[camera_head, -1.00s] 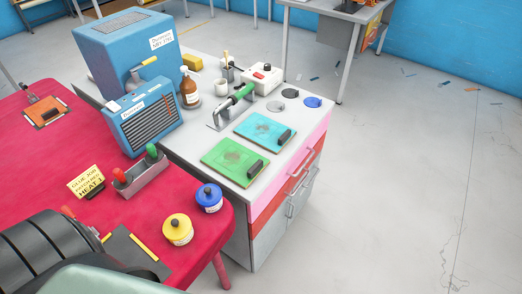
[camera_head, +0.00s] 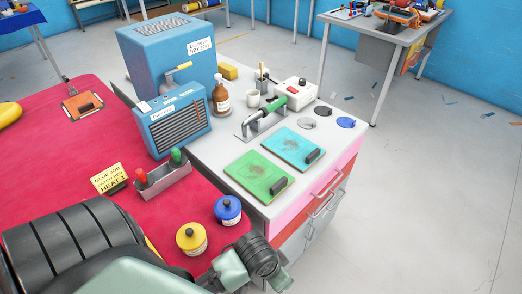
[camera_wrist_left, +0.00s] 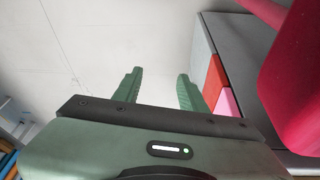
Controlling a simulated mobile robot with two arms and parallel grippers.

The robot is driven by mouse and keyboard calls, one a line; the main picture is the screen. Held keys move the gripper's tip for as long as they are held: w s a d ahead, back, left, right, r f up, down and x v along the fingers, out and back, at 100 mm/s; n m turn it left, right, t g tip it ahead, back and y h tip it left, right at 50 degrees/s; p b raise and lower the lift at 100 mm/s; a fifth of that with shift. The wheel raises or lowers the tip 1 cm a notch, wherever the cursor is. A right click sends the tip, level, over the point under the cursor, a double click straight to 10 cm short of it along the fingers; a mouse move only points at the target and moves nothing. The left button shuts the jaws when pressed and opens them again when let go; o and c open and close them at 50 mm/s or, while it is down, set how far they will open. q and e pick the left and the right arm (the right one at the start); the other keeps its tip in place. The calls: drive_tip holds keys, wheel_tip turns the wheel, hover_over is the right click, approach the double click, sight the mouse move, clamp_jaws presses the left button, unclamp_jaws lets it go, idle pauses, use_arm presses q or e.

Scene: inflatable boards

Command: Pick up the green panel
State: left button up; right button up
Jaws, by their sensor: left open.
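The green panel (camera_head: 257,177) lies flat on the white cabinet top, near its front left corner. It has a dark block-shaped handle (camera_head: 279,185) at its right edge. A similar blue panel (camera_head: 293,149) lies just behind it, apart from it. My left wrist shows at the bottom of the head view, in front of the cabinet and below the green panel. My left gripper (camera_wrist_left: 158,88) is open in the left wrist view, with two green fingers apart and nothing between them. The green panel does not show in that view. My right gripper is not in view.
The red table (camera_head: 60,130) adjoins the cabinet on the left. It bears yellow (camera_head: 192,239) and blue (camera_head: 228,210) jars and a tool holder (camera_head: 163,181). A green-handled tool on a stand (camera_head: 262,116) is behind the panels. Open floor (camera_head: 420,200) lies right.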

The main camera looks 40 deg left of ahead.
use_arm(q)
drive_tip(key=w+d+r+m, duration=0.1)
drive_tip(key=w+d+r, duration=0.1)
drive_tip(key=w+r, duration=0.3)
wheel_tip(320, 180, up, 13)
drive_tip(key=n+g+y, duration=0.1)
drive_tip(key=n+g, duration=0.2)
hover_over(279, 182)
drive_tip(key=shift+s+a+r, duration=0.1)
drive_tip(key=shift+s+r, duration=0.05)
drive_tip(key=shift+r, duration=0.05)
wheel_tip(279, 182, down, 8)
drive_tip(key=shift+r+p, duration=0.25)
drive_tip(key=shift+p, duration=0.4)
clamp_jaws()
